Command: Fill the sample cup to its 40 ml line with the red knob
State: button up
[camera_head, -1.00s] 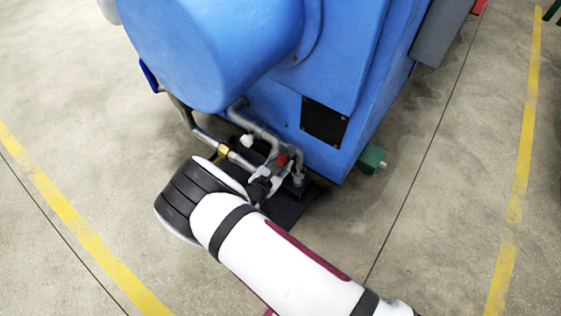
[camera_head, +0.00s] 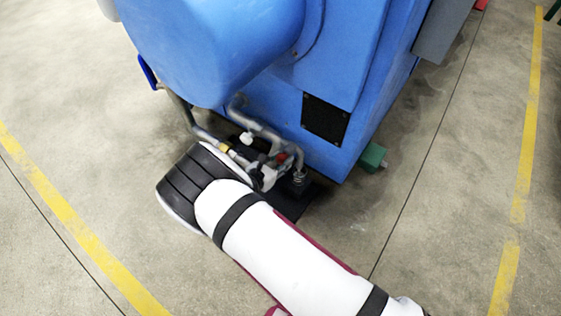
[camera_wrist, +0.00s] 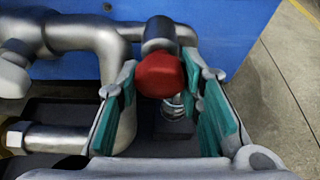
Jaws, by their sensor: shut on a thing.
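The red knob (camera_wrist: 160,76) sits on grey pipework between the teal pads of my gripper (camera_wrist: 161,65), which is shut on it. In the head view the red knob (camera_head: 282,157) is a small spot just past my gripper (camera_head: 268,172), which is partly hidden by my wrist. A small clear or shiny vessel, apparently the sample cup (camera_wrist: 173,108), stands below and behind the knob under a down-turned pipe. Its lower part, its 40 ml line and any liquid level cannot be made out.
The blue machine (camera_head: 355,60) rises behind the pipes (camera_head: 262,130). A dark tray (camera_head: 302,204) lies on the floor below them. A brass-ended pipe (camera_wrist: 50,138) runs left of my fingers. A green block (camera_head: 372,157) sits at the machine's base. Open floor lies right.

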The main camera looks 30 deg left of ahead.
jog(key=shift+n+h, duration=0.5)
jog(key=shift+n, duration=0.2)
jog(key=shift+s, duration=0.1)
jog(key=o, duration=1.2)
jog(key=shift+c, duration=0.2)
jog(key=v, duration=1.2)
